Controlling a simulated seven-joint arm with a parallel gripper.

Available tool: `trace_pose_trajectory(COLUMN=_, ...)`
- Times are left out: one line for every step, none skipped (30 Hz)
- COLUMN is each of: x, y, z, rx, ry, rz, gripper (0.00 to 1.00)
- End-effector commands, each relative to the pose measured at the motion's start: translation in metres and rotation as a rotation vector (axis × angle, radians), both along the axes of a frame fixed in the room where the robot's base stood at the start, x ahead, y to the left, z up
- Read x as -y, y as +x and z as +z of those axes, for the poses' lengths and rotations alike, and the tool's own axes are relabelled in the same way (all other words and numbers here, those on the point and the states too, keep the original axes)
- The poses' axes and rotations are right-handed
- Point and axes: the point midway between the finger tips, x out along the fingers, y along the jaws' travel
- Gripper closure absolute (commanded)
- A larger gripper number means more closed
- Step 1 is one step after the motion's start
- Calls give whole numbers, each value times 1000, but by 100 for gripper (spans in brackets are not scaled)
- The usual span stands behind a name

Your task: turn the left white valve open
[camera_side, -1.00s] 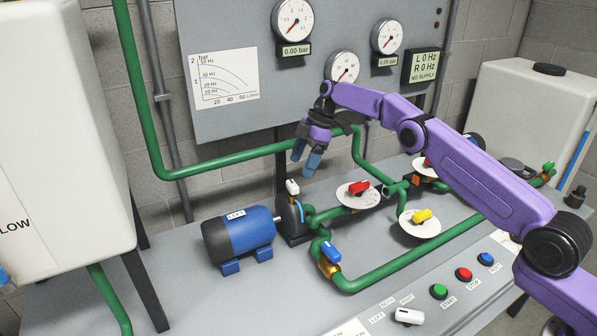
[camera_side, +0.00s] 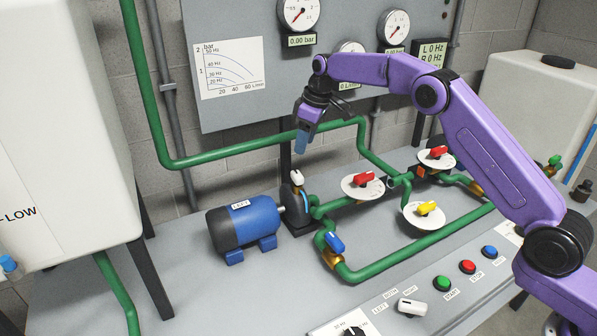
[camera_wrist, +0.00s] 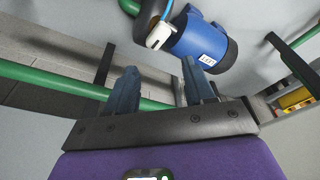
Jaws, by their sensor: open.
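The left white valve handle (camera_side: 296,178) sits on top of the dark pump housing (camera_side: 297,212), beside the blue motor (camera_side: 243,224) labelled LEFT. In the wrist view the white handle (camera_wrist: 159,35) shows near the top, in front of the blue motor (camera_wrist: 200,42). My gripper (camera_side: 301,148) hangs just above the white handle in the side view, apart from it. Its two blue fingers (camera_wrist: 158,92) are spread in the wrist view, with nothing between them. In the side view the fingers overlap each other, so the gap is hidden there.
Green pipes (camera_side: 400,262) cross the bench with red (camera_side: 364,179), yellow (camera_side: 427,208) and blue (camera_side: 334,243) valve handles. A gauge panel (camera_side: 225,115) stands behind. A white tank (camera_side: 60,130) is at left. The console with buttons (camera_side: 467,267) is at front right.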

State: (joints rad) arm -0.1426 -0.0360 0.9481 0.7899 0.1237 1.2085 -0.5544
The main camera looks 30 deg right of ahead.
Motion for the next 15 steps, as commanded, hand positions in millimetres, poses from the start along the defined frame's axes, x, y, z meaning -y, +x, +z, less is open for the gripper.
trace_pose_trajectory(x=-4, y=-5, z=7, rx=8, ry=-10, rz=-79, gripper=47)
trace_pose_trajectory(x=-5, y=-7, z=10, rx=12, ry=-15, rz=-130, gripper=47)
trace_pose_trajectory(x=-7, y=-11, z=14, rx=22, ry=-20, rz=-196, gripper=47)
trace_pose_trajectory(x=-8, y=-13, z=18, rx=30, ry=-21, rz=-246, gripper=47)
trace_pose_trajectory(x=-9, y=-16, z=21, rx=37, ry=-22, rz=-295, gripper=47)
trace_pose_trajectory(x=-11, y=-20, z=25, rx=50, ry=-23, rz=-359, gripper=47)
trace_pose_trajectory(x=-12, y=-23, z=28, rx=59, ry=-21, rz=-407, gripper=47)
trace_pose_trajectory(x=-13, y=-26, z=31, rx=70, ry=-20, rz=-452, gripper=47)
trace_pose_trajectory(x=-15, y=-30, z=35, rx=84, ry=-15, rz=-510, gripper=47)
trace_pose_trajectory(x=-16, y=-33, z=37, rx=93, ry=-10, rz=-552, gripper=47)
trace_pose_trajectory(x=-17, y=-35, z=40, rx=104, ry=-5, rz=-591, gripper=47)
trace_pose_trajectory(x=-18, y=-39, z=43, rx=116, ry=3, rz=-637, gripper=47)
trace_pose_trajectory(x=-19, y=-41, z=44, rx=125, ry=9, rz=-669, gripper=47)
trace_pose_trajectory(x=-20, y=-44, z=46, rx=132, ry=15, rz=-698, gripper=47)
trace_pose_trajectory(x=-20, y=-46, z=48, rx=141, ry=22, rz=-730, gripper=47)
